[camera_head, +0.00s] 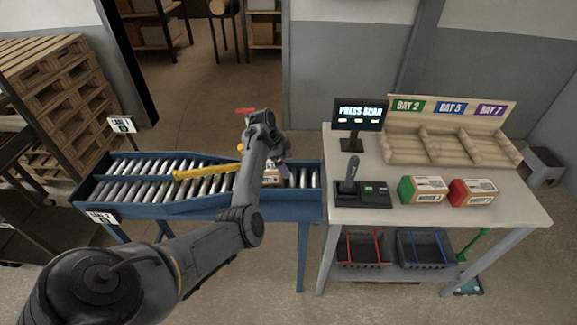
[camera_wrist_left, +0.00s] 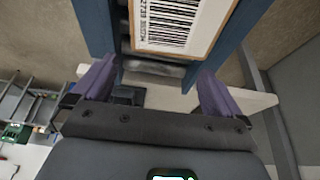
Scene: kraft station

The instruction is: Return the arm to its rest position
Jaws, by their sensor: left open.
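My left arm (camera_head: 258,160) reaches in from the lower left of the head view and bends over the roller conveyor. My left gripper (camera_head: 282,158) is mostly hidden behind the wrist, over the conveyor's right part. In the left wrist view the gripper (camera_wrist_left: 153,88) shows two purple fingers spread apart with nothing between them. A box with a white barcode label (camera_wrist_left: 175,22) lies beyond the fingertips. In the head view the box (camera_head: 272,178) sits on the rollers below the gripper, partly covered by it. My right gripper is not in view.
The blue conveyor (camera_head: 150,208) has a yellow bar (camera_head: 205,172) across it. The table (camera_head: 500,210) at right holds a screen (camera_head: 358,115), a scanner stand (camera_head: 362,192), green (camera_head: 407,189) and red (camera_head: 460,192) ended boxes and a bay rack (camera_head: 445,150). Pallets (camera_head: 50,85) stand at left.

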